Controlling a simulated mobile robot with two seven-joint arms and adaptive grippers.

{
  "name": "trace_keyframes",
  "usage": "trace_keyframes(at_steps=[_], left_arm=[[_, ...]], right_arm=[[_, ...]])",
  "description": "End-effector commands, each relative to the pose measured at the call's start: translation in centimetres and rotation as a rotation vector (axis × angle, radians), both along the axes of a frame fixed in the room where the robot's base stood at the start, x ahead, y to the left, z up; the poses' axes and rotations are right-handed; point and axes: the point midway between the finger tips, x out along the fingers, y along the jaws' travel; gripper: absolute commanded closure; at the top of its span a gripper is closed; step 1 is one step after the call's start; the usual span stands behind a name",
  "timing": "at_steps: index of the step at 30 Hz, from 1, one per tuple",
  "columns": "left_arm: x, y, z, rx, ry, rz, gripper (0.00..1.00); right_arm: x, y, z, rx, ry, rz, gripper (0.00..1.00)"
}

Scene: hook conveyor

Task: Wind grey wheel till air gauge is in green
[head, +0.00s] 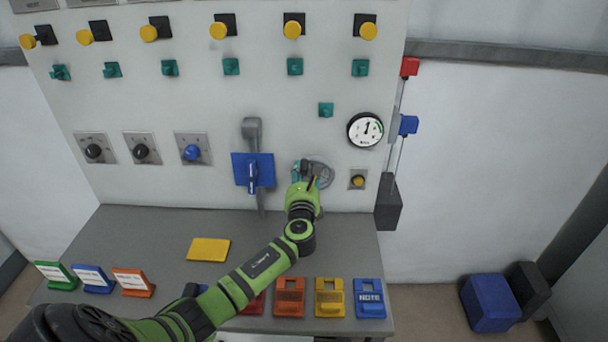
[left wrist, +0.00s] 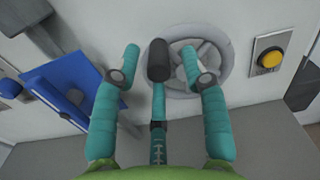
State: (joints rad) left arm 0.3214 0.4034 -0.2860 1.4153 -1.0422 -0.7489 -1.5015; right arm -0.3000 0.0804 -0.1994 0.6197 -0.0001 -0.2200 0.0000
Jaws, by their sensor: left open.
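The grey wheel (head: 322,173) is mounted on the light panel, partly hidden behind my left gripper in the head view. In the left wrist view the wheel (left wrist: 207,50) shows its spokes, and a dark knob (left wrist: 158,60) stands out at its left side. My left gripper (head: 306,172) is open, its teal fingers (left wrist: 159,62) on either side of the knob; I cannot tell whether they touch it. The air gauge (head: 365,129) is round and white with a green band at its upper right. Its needle points roughly straight up, outside the green as far as I can tell.
A blue plate with a lever (head: 252,172) is close left of the wheel. A yellow button (head: 358,181) is to its right. Red and blue tags (head: 409,67) hang at the panel's right edge. Colored blocks and a yellow pad (head: 208,249) lie on the grey shelf (head: 150,225).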

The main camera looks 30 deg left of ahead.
Motion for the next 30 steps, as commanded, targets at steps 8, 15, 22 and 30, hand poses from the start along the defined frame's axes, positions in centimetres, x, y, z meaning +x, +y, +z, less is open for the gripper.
trace_keyframes(at_steps=[8,15,22,30], left_arm=[[0.0,0.0,0.0,0.000,0.000,0.000,0.96],[-0.1,-0.1,-0.2,-0.002,0.002,0.000,1.00],[-0.1,0.0,-0.4,-0.020,-0.006,-0.002,1.00],[-0.5,0.4,-1.1,-0.125,-0.068,-0.002,1.00]], right_arm=[[0.0,0.2,0.0,0.003,0.000,-0.001,0.60],[0.0,0.2,0.0,0.003,0.000,0.000,0.60],[0.0,0.2,-0.3,0.003,0.000,0.000,0.60],[0.0,0.2,-1.4,0.003,0.000,0.000,0.60]])
